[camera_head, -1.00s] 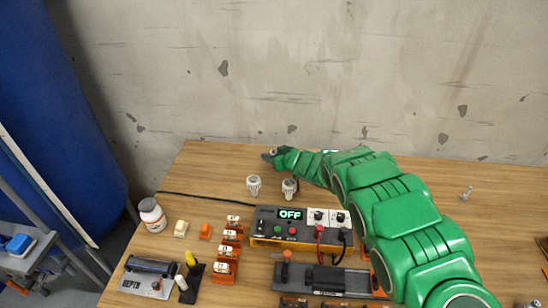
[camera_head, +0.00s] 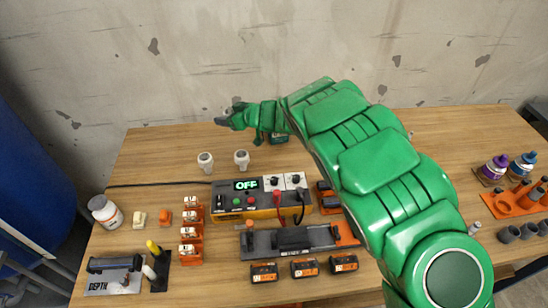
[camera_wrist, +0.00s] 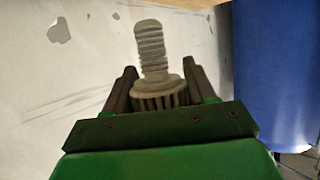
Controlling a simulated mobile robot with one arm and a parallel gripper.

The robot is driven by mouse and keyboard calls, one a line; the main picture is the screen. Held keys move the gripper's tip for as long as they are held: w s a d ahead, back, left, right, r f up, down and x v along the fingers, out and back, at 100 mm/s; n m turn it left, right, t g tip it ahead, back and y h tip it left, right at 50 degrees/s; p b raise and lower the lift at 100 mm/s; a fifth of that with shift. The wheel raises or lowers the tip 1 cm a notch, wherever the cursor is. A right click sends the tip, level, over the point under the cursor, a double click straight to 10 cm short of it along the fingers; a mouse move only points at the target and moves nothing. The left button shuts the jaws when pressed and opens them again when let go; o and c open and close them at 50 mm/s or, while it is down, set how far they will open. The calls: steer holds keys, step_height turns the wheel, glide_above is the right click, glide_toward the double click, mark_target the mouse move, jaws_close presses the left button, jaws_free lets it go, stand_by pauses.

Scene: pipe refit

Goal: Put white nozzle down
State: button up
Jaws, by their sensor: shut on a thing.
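My gripper (camera_wrist: 155,90) is shut on a white nozzle (camera_wrist: 152,50), which looks grey in the shade. In the wrist view its ribbed base sits between the two dark fingers and its threaded stem points up in the picture. In the head view my gripper (camera_head: 226,119) shows near the table's back edge, its height above the wood hard to judge; the held nozzle is hardly visible there. Two other white nozzles stand upright on the table in front of it, a left one (camera_head: 205,161) and a right one (camera_head: 241,159).
A control box (camera_head: 260,198) reading OFF stands in front of the nozzles, with a black cable running left. Back-left wood is clear. Bottles (camera_head: 495,167) stand at right.

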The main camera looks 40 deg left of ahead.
steer(key=s+d+r+n+g, duration=0.2)
steer(key=d, duration=1.3)
steer(key=s+d+r+n+g, duration=0.1)
steer(key=s+d+g, duration=0.15)
steer(key=d, duration=1.15)
steer(key=shift+t+h, duration=0.25)
steer(key=shift+h, duration=0.15)
steer(key=w+a+f, duration=0.2)
steer(key=a+f, duration=0.1)
steer(key=w+a+f, duration=0.2)
steer(key=w+a, duration=0.1)
steer(key=w+a+f, duration=0.3)
steer(key=shift+a+f, duration=0.3)
steer(key=shift+f, duration=0.05)
steer(key=shift+w+a+f, duration=0.35)
steer(key=shift+w+f, duration=0.05)
steer(key=shift+f, duration=1.75)
steer(key=shift+f, duration=0.1)
steer(key=o, duration=1)
steer(key=shift+o, duration=0.2)
